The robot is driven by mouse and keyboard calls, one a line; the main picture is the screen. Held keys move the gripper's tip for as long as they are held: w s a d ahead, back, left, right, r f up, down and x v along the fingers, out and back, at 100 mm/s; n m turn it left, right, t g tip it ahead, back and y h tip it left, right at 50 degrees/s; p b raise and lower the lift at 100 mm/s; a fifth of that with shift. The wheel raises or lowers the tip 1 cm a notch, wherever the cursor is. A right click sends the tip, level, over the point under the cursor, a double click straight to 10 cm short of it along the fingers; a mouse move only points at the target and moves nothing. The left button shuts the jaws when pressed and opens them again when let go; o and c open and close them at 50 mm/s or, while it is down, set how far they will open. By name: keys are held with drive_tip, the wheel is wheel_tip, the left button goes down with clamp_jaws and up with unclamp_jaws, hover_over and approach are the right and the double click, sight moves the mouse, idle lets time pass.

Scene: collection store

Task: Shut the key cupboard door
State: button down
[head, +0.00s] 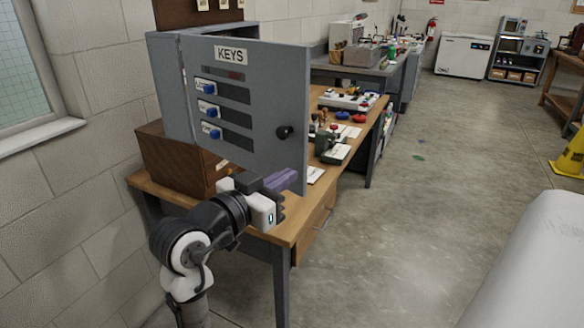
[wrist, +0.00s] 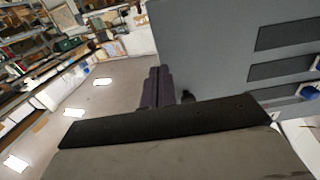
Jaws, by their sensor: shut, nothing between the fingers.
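In the wrist view the closed fingers (wrist: 158,88) lie beside the door panel (wrist: 205,50), close to the dark knob (wrist: 187,97). I cannot tell whether they touch the door.
A wooden desk (head: 290,228) stands under the door, with a brown wooden box (head: 165,160) and stamps (head: 328,140) on it. A grey workbench (head: 345,66) is behind. Open concrete floor (head: 420,200) lies to the right. A yellow floor sign (head: 570,155) stands at far right.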

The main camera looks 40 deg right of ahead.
drive_tip(key=shift+w+d, duration=0.15)
drive_tip(key=shift+d, duration=0.55)
drive_tip(key=shift+w+d, duration=0.1)
drive_tip(key=shift+d, duration=0.55)
